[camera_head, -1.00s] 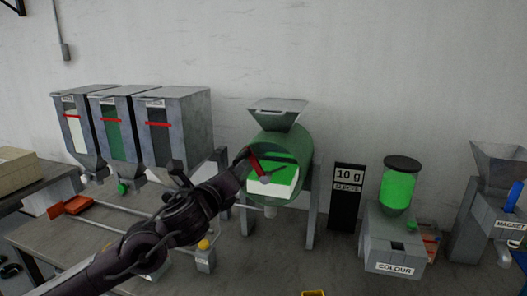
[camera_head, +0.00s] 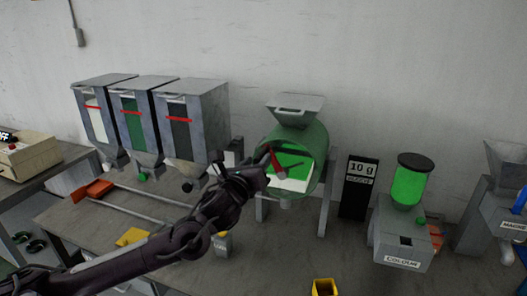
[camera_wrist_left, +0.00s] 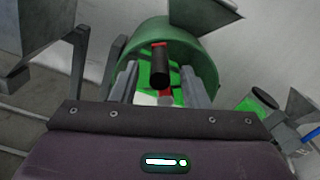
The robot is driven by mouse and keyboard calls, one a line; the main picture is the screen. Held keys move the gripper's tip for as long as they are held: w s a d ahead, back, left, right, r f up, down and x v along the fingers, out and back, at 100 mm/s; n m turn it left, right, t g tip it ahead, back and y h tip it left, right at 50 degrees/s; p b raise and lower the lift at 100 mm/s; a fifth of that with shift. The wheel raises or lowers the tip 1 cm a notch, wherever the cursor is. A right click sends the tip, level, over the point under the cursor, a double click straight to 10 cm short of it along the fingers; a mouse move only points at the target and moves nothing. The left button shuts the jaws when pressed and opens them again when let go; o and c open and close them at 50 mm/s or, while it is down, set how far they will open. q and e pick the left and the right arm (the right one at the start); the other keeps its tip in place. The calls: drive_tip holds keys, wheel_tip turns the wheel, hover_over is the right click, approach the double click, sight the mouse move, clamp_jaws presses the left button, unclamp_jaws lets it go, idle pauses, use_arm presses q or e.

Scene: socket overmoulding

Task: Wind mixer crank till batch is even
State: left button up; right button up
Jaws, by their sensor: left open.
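The mixer is a green see-through drum (camera_head: 319,150) on grey legs with a grey hopper on top. Its batch (camera_head: 292,183) shows as separate green and white areas, green above white. The red crank arm (camera_head: 276,162) is on the drum's front; its black handle (camera_wrist_left: 160,68) shows in the left wrist view. My left gripper (camera_head: 262,172) is at the crank, and the wrist view shows its open fingers (camera_wrist_left: 158,84) on either side of the handle, with gaps at both sides. The gripper hides part of the crank in the head view. My right gripper is out of view.
Three grey hoppers (camera_head: 190,120) stand left of the mixer. Right of it are a black 10 g sign (camera_head: 358,188), the colour doser (camera_head: 402,235) with a green jar, and the magnet hopper (camera_head: 497,225). A yellow container (camera_head: 324,288) is at the front.

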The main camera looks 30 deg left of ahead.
sight(262, 152)
use_arm(q)
drive_tip(key=p+x, duration=0.1)
drive_tip(key=x, duration=0.2)
drive_tip(key=shift+w+a+r, duration=0.15)
drive_tip(key=shift+w, duration=0.7)
clamp_jaws()
